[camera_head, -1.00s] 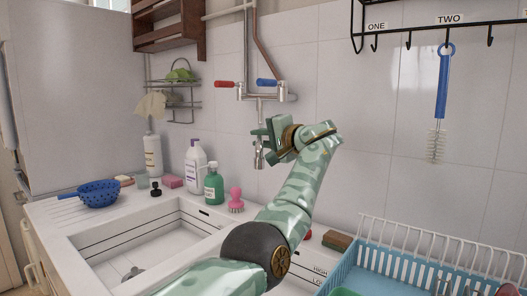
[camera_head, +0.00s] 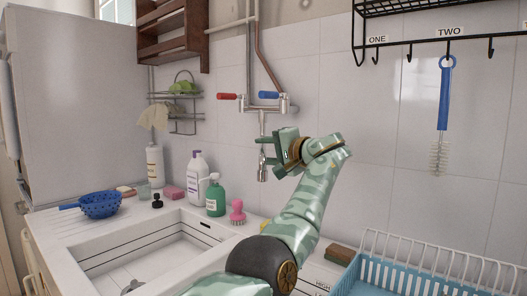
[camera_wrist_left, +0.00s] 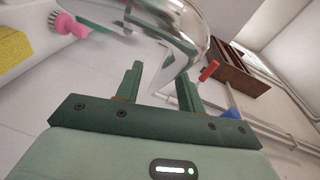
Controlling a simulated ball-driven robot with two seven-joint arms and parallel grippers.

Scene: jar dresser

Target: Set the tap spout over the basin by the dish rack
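The chrome tap spout (camera_head: 262,172) hangs down from the wall tap, below its red and blue handles, in the middle of the head view. My left gripper (camera_head: 263,150) is at the spout. In the left wrist view its two fingers (camera_wrist_left: 159,72) stand apart, with the shiny spout (camera_wrist_left: 170,30) in front of and partly between them. I cannot tell whether they touch it. A white basin (camera_head: 95,262) is at lower left. The blue dish rack (camera_head: 375,275) is at lower right. My arm hides the counter between them, and no basin is visible beside the rack. My right gripper is out of view.
Behind the left basin stand a white bottle (camera_head: 196,175), a green soap bottle (camera_head: 215,199) and a pink brush (camera_head: 237,212). A blue colander (camera_head: 100,205) sits at left. A blue bottle brush (camera_head: 444,100) hangs from the rack at upper right. The wall around the spout is clear.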

